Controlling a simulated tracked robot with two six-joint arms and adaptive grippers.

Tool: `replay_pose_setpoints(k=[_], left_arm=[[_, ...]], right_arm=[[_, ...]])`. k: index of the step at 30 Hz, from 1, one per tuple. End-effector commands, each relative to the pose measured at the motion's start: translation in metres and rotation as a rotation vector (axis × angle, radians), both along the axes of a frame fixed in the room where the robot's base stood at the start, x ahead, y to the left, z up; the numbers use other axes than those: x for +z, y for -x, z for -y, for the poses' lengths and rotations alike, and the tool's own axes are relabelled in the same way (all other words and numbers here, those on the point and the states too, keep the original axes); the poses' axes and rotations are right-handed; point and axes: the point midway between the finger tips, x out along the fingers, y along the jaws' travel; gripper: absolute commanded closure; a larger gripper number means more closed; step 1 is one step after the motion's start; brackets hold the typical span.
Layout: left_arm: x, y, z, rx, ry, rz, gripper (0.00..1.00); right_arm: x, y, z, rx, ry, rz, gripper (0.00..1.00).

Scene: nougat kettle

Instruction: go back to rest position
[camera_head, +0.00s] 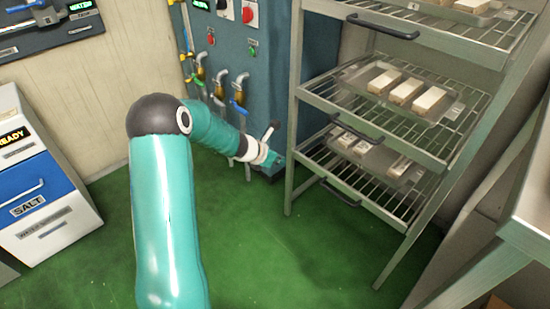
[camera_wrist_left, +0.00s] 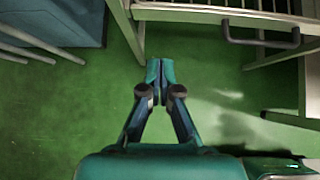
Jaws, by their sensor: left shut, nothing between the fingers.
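My left arm reaches in from the bottom left of the head view, bends at a dark elbow and points away to the right. My left gripper (camera_head: 276,161) is small there, in front of the blue cabinet and close to the rack's left post in the picture. In the left wrist view the gripper (camera_wrist_left: 160,70) has its fingertips together with nothing between them, over green floor. Whether it touches the rack or cabinet cannot be told. My right gripper is not in view.
A metal rack (camera_head: 297,140) with wire shelves holds trays of pale bars (camera_head: 405,92). A blue cabinet (camera_head: 262,75) with taps (camera_head: 219,85) stands behind. A salt bin (camera_head: 35,190) is at the left, a metal table (camera_head: 535,210) at the right. Green floor (camera_head: 300,260) is open in front.

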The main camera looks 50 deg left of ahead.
Motion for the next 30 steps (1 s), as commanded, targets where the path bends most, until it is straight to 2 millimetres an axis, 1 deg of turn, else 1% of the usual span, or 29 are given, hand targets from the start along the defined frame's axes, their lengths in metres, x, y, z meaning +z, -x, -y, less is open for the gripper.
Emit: replay_pose_setpoints(k=[1,3,7,10,11,14,17,20,21,23,24,26,27,29,30], left_arm=[[0.006,0.005,0.0,0.001,0.0,0.0,1.0],[0.01,0.009,0.0,0.001,0.001,0.0,1.0],[0.012,0.012,0.0,0.001,0.001,0.0,1.0],[0.013,0.011,0.003,-0.004,0.001,0.001,1.0],[0.013,0.009,0.006,-0.01,0.001,0.003,1.0],[0.01,-0.003,0.025,-0.05,0.013,0.004,1.0],[-0.006,-0.018,0.065,-0.121,0.048,-0.014,1.0],[-0.033,-0.024,0.125,-0.184,0.132,-0.058,1.0],[-0.045,-0.024,0.152,-0.194,0.182,-0.083,1.0],[-0.064,-0.019,0.194,-0.18,0.281,-0.131,1.0],[-0.076,-0.012,0.222,-0.14,0.368,-0.172,1.0],[-0.095,0.002,0.263,-0.041,0.512,-0.252,1.0],[-0.106,0.014,0.289,0.05,0.612,-0.317,1.0],[-0.124,0.038,0.326,0.232,0.767,-0.429,1.0],[-0.135,0.056,0.348,0.387,0.866,-0.512,1.0]], right_arm=[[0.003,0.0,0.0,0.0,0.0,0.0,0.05],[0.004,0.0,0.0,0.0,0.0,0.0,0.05],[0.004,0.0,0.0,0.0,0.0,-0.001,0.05],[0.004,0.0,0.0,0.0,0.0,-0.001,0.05],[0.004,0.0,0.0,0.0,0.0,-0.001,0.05],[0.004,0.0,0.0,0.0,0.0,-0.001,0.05],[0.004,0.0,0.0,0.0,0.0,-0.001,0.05],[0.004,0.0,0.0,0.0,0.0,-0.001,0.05],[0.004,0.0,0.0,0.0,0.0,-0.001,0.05],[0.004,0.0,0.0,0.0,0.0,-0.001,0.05],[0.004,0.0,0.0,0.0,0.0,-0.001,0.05],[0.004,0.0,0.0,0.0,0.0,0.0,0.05],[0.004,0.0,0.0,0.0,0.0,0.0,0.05],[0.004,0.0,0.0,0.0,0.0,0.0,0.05],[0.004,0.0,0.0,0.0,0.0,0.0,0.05]])
